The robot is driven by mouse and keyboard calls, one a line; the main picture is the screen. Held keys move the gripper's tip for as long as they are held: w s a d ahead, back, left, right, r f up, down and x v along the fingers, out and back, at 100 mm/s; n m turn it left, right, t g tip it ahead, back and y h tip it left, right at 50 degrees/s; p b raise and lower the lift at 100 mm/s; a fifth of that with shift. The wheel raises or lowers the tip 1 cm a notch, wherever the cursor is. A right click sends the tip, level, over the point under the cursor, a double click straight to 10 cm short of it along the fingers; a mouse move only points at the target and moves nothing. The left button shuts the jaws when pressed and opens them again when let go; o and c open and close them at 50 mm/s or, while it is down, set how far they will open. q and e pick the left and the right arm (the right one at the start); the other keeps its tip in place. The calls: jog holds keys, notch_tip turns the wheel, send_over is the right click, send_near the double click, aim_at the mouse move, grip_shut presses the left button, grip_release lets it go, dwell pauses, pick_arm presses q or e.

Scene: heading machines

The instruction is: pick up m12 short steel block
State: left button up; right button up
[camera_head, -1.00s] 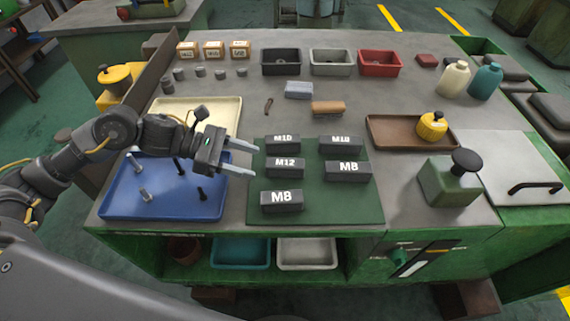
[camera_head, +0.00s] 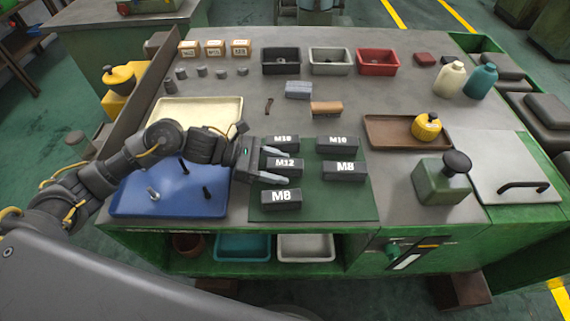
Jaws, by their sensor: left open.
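The dark M12 block (camera_head: 286,166) lies on the green mat (camera_head: 330,203), in the left column between an M10 block (camera_head: 287,143) behind it and an M8 block (camera_head: 281,198) in front. My left gripper (camera_head: 275,164) is open at the left end of the M12 block. One finger shows near its back edge and the other near its front left corner. I cannot tell whether they touch it. My right gripper is not in view.
Another M10 block (camera_head: 338,145) and another M8 block (camera_head: 345,170) stand to the right on the mat. A blue tray (camera_head: 140,207) with several bolts lies under my left arm. A brown tray (camera_head: 385,140) and a green oiler (camera_head: 436,184) are farther right.

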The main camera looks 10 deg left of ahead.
aim_at(280, 163)
pick_arm(q)
jog(key=shift+c, duration=0.5)
grip_shut()
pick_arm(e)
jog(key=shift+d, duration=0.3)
pick_arm(q)
jog(key=shift+r, duration=0.15)
